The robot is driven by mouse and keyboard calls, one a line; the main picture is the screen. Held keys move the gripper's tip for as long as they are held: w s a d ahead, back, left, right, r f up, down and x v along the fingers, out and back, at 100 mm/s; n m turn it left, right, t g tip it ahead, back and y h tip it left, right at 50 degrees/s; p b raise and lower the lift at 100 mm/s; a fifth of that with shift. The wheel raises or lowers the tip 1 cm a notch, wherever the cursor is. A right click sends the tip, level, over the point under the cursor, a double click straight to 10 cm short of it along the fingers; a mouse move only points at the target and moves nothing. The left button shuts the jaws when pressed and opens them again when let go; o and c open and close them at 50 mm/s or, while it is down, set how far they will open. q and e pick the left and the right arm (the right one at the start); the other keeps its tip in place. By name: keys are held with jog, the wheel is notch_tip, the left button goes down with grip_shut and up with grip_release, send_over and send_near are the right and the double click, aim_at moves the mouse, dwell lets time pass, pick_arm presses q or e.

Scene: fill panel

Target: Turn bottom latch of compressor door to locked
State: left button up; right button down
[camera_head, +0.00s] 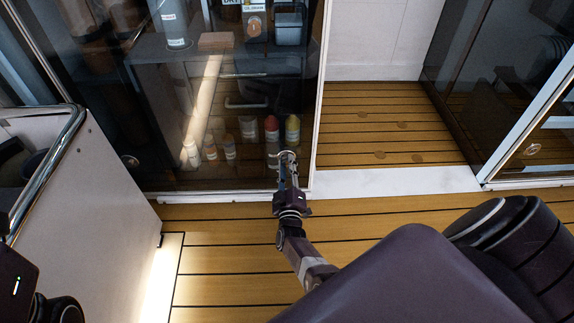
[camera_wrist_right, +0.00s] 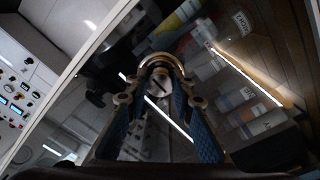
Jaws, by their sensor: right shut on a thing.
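The compressor door (camera_head: 160,120) is a dark glass panel with a pale frame, at the left and centre of the head view. Its bottom latch (camera_head: 287,156) is a small round metal fitting near the lower right corner of the glass. In the wrist view the latch (camera_wrist_right: 160,64) shows as a brassy ring between the fingertips. My right gripper (camera_head: 287,165) is at the latch, and its blue-padded fingers (camera_wrist_right: 160,88) are shut on it. The fingers partly hide the latch, so I cannot tell its turn angle.
Behind the glass stand several bottles (camera_head: 271,128) and a shelf with containers. A white cabinet with a chrome rail (camera_head: 70,135) stands at the left. Another glass door (camera_head: 500,90) is at the right. The plank floor (camera_head: 375,125) between the doors is clear.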

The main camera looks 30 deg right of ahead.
dwell(0.3)
jog(key=c, duration=1.7)
grip_release()
jog(key=shift+o, duration=0.2)
